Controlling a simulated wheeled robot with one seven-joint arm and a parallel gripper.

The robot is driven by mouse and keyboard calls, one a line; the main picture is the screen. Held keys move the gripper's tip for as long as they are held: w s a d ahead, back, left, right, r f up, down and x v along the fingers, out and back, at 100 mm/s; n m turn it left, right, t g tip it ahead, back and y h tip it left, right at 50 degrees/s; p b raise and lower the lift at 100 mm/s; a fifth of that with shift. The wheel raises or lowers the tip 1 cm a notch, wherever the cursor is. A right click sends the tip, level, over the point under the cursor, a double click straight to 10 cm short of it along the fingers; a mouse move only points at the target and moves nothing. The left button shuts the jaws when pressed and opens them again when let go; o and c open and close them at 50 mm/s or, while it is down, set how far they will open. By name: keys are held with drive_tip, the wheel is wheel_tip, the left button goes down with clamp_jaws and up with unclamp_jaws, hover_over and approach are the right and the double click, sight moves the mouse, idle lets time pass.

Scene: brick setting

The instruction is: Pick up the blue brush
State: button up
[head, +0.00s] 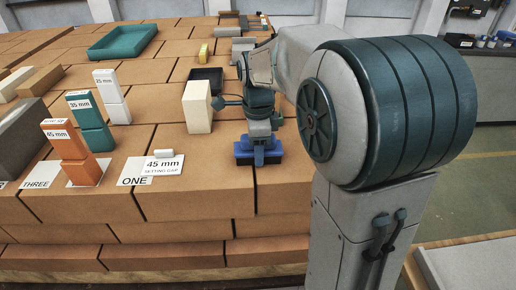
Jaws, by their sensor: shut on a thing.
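The blue brush (258,146) is on the brick surface near the front, right of the cream block. It has a blue upper part and a wider, darker base. My gripper (261,131) is directly above it, pointing down, and is shut on its upper part. The fingertips are small in this view and partly hidden. I cannot tell whether the base touches the bricks or is just clear of them.
A cream block (198,107) stands close left of my gripper, with a black tray (206,79) behind it. A "45 mm" card (161,168) lies in front. A green tray (123,41) is farther back.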

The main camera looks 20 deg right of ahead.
drive_tip(key=shift+r, duration=0.1)
drive_tip(key=r, duration=0.4)
drive_tip(key=shift+d+r, duration=0.15)
drive_tip(key=shift+d, duration=0.05)
drive_tip(key=s+d+r+b, duration=0.1)
drive_tip(key=s+d+r, duration=0.5)
drive_tip(key=s+d, duration=0.1)
drive_tip(key=shift+s+d+r+b, duration=0.25)
drive_tip(key=shift+s+d+b, duration=0.15)
drive_tip(key=shift+d, duration=0.25)
drive_tip(key=o, duration=0.4)
drive_tip(key=shift+c, duration=1)
